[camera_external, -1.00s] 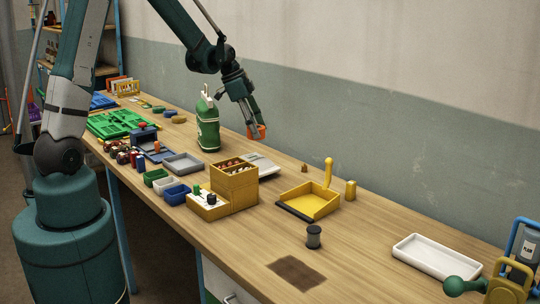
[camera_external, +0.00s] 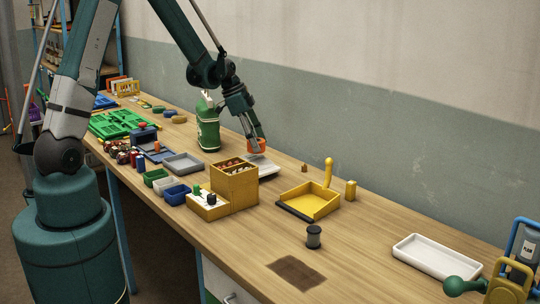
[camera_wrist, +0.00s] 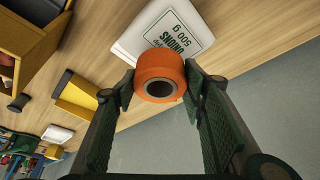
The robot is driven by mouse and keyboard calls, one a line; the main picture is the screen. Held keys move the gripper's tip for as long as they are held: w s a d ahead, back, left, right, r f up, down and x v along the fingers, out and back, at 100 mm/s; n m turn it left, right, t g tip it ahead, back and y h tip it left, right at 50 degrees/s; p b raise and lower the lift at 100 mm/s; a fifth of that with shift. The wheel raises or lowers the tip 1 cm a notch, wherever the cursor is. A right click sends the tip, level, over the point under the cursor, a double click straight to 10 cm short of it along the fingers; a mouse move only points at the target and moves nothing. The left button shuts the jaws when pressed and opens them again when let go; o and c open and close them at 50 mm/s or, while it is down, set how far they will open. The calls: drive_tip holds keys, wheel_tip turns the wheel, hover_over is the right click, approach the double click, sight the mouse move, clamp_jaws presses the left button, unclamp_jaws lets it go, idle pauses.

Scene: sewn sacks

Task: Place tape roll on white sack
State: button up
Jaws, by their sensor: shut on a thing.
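The orange tape roll (camera_wrist: 160,70) is between the fingers of my gripper (camera_wrist: 160,88), which is shut on it. In the external view the tape roll (camera_external: 256,146) hangs at the fingertips of my gripper (camera_external: 257,141), low over the far part of the bench. The white sack (camera_wrist: 172,32) lies flat, with green printing that includes "500 g". It shows just beyond the roll in the wrist view, partly covered by it. In the external view the white sack (camera_external: 262,168) lies below and slightly right of the roll. I cannot tell whether they touch.
A yellow box with compartments (camera_external: 235,186) stands in front of the sack. A yellow dustpan (camera_external: 312,203) lies to the right. The wall is behind, and bare bench lies between sack and dustpan.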

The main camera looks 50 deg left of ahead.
drive_tip(key=shift+f, duration=1.65)
drive_tip(key=shift+f, duration=0.15)
drive_tip(key=o, duration=0.9)
drive_tip(key=shift+r, duration=0.2)
drive_tip(key=shift+v, duration=5.95)
drive_tip(key=shift+r, duration=0.1)
